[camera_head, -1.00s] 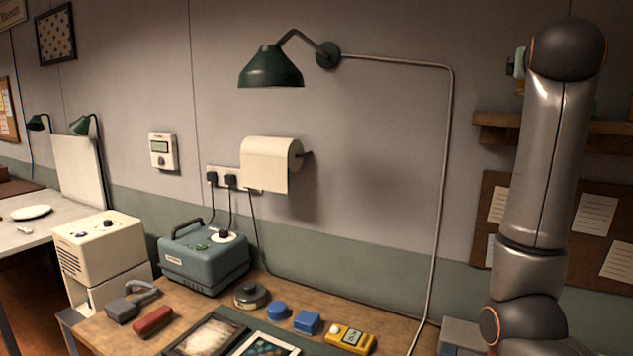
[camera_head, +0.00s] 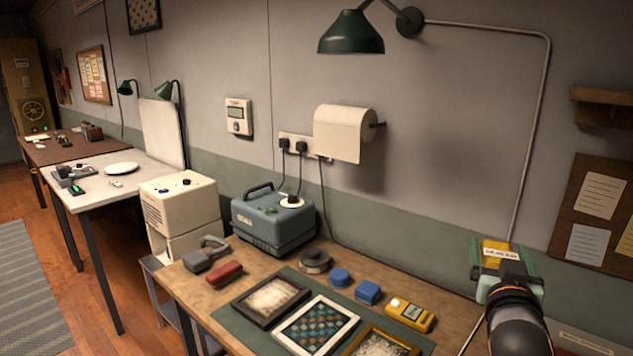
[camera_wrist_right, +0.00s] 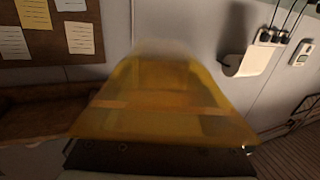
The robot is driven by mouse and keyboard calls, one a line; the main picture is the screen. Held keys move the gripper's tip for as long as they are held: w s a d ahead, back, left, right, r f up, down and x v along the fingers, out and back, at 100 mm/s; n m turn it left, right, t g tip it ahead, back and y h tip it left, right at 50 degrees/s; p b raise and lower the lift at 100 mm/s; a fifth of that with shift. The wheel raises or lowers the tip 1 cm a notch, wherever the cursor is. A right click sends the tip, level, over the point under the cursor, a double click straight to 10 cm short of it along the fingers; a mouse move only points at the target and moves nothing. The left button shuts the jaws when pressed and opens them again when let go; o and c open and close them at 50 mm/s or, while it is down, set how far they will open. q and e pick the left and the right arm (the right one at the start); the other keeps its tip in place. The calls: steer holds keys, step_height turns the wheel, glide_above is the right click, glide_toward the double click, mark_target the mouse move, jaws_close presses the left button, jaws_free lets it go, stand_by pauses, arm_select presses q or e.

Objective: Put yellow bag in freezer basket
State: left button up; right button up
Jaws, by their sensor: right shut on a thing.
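The yellow bag (camera_head: 494,254) is at the right side of the head view, held above the wooden workbench's right end, with a white label on it. In the right wrist view the yellow bag (camera_wrist_right: 165,100) looks translucent amber and fills the middle, slightly blurred. My right gripper (camera_head: 505,272) is shut on the yellow bag. My left gripper does not show in any view. No freezer basket can be made out in these views.
The wooden workbench (camera_head: 208,300) carries picture frames, a yellow meter (camera_head: 410,314), blue pieces and a blue-grey machine (camera_head: 272,222). A cream box (camera_head: 180,205) stands to its left, then a white table (camera_head: 90,183). Open floor (camera_head: 75,290) lies at the lower left.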

steer(key=s+a+f+n+t+y, duration=0.1)
steer(key=s+a+f+n+y, duration=0.5)
steer(key=s+a+f, duration=0.65)
steer(key=w+d+r+m+y, duration=0.1)
steer(key=w+r, duration=0.3)
steer(key=r, duration=0.5)
steer(key=s+f, duration=0.5)
steer(key=f, duration=0.5)
steer(key=shift+s+f, duration=0.35)
steer(key=shift+f, duration=0.05)
